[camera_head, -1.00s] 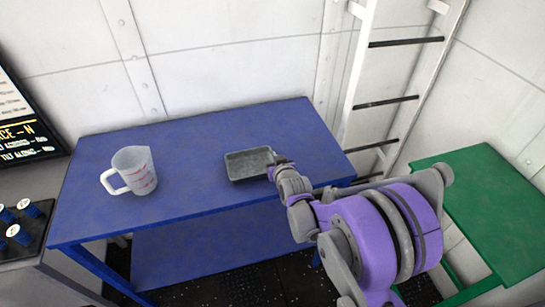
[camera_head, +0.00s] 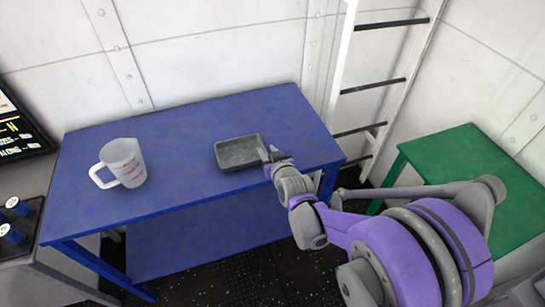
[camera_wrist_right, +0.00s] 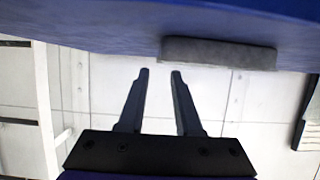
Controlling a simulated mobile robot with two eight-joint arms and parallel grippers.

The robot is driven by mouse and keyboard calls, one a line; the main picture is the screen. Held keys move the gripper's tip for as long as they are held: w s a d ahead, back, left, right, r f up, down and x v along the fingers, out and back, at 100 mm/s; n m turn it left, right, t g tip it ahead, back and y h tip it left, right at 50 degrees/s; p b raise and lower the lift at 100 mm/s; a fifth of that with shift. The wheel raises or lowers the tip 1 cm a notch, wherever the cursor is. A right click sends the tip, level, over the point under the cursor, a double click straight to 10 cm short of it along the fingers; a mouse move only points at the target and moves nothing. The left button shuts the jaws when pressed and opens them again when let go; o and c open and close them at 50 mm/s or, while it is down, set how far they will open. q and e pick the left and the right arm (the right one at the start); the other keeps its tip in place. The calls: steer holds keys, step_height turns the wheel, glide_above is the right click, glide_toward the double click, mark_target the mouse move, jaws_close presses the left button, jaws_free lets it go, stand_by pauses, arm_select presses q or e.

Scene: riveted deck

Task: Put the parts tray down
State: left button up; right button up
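The grey parts tray (camera_head: 238,154) sits flat on the blue table (camera_head: 190,135), near its right part, and looks empty. My right gripper (camera_head: 268,155) is at the tray's right side, at about the tray's height. In the right wrist view, which shows the scene upside down, its two fingers (camera_wrist_right: 160,75) are apart with nothing between them. The tray's side (camera_wrist_right: 218,54) shows beyond the fingertips, off to the right, resting against the table top. My left gripper is not in view.
A clear measuring jug (camera_head: 123,163) stands at the table's left. A green table (camera_head: 455,165) is at the right, and a white ladder (camera_head: 378,85) stands behind. The blue table is clear between jug and tray.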

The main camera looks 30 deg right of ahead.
steer(key=v, duration=0.4)
steer(key=shift+s+r, duration=0.15)
steer(key=shift+s, duration=0.1)
steer(key=shift+s+a, duration=0.25)
steer(key=s+a+f+n+g+y, duration=0.1)
steer(key=s+a+g, duration=0.3)
steer(key=s, duration=0.5)
steer(key=s+a+f+n+g+y, duration=0.1)
steer(key=s+a+g, duration=0.3)
steer(key=s+a, duration=0.4)
steer(key=shift+s+f+n+y, duration=0.4)
steer(key=shift+s+f+y, duration=0.1)
steer(key=shift+s+f, duration=0.45)
